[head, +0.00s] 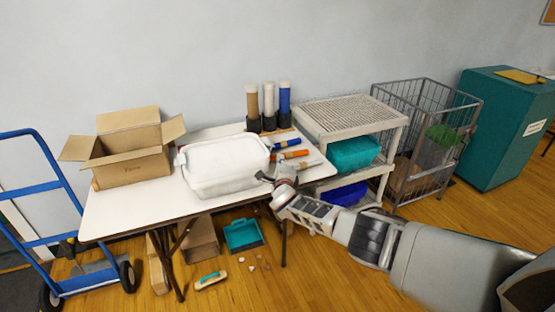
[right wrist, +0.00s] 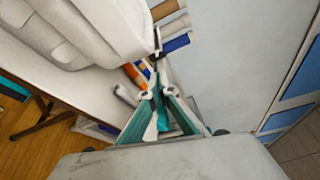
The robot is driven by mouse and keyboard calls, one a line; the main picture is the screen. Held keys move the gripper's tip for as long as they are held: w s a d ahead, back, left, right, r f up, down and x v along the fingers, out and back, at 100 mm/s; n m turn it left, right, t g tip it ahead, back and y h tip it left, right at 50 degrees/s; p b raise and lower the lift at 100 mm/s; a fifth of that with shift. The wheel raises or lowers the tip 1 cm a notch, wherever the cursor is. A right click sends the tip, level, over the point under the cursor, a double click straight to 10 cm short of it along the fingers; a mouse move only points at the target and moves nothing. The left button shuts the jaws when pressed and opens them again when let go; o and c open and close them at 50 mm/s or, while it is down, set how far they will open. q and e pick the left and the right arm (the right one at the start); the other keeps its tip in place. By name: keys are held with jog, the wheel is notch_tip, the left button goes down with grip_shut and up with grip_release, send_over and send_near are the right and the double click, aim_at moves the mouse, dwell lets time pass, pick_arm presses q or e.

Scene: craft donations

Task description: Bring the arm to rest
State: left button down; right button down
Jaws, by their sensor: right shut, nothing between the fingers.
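My right arm reaches in from the lower right of the head view. My right gripper (head: 264,178) is shut and empty, just at the right end of a white lidded tub (head: 225,165) on the table. Whether it touches the tub I cannot tell. In the right wrist view the shut gripper (right wrist: 157,88) is in the middle, with the white tub (right wrist: 85,30) at the upper left beside it. My left gripper is not in view.
The white table (head: 125,210) also bears an open cardboard box (head: 132,165), upright tubes (head: 285,98) and lying tubes (head: 290,155). A shelf (head: 350,112) with teal and blue bins, a wire cage (head: 430,130) and a teal cabinet (head: 505,130) stand right. A blue hand truck (head: 42,187) stands left.

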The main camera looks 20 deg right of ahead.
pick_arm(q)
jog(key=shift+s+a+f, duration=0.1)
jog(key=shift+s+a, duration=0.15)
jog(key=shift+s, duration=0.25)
pick_arm(e)
jog(key=shift+s+a, duration=0.15)
jog(key=shift+s, duration=0.3)
